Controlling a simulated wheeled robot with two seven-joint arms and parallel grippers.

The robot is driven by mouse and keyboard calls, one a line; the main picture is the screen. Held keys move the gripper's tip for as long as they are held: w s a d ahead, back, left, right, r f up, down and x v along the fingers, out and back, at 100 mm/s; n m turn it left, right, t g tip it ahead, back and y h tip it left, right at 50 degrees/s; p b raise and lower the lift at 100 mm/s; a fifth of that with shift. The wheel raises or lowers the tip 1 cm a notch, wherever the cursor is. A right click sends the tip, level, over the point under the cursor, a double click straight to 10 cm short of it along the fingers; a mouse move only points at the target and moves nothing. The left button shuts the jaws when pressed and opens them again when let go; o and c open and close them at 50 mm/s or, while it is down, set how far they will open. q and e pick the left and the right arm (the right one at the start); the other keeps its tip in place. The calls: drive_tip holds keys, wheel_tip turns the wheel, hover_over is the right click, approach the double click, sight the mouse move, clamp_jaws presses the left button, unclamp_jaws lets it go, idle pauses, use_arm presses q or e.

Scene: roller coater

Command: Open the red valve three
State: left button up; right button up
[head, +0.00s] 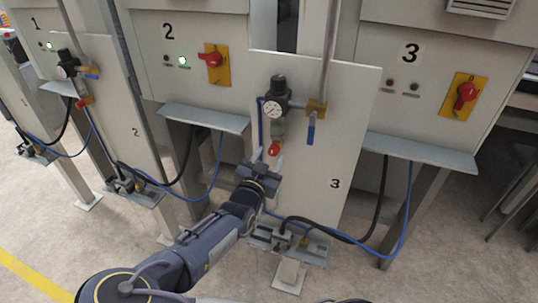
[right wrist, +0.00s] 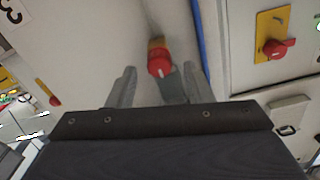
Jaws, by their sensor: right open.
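The red valve (head: 274,149) of panel three sits below the pressure gauge on the upright plate (head: 336,183) marked 3. It is a small red knob on a fitting. In the right wrist view the red valve (right wrist: 160,64) appears between my fingertips, with a brass-coloured part behind it. My right gripper (head: 267,160) is open just below the valve, and its fingers (right wrist: 160,82) point toward it. I see no clear contact, and the exact gap cannot be told. My left gripper is not in view.
A round gauge (head: 273,108) and a blue-handled valve (head: 311,132) are above and right of the red valve. A red rotary switch (head: 466,92) is on cabinet 3, another (head: 213,59) on cabinet 2. Blue and black hoses run below the plate.

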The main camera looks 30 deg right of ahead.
drive_tip(key=shift+w+d, duration=0.45)
drive_tip(key=shift+d, duration=0.1)
drive_tip(key=c, duration=1)
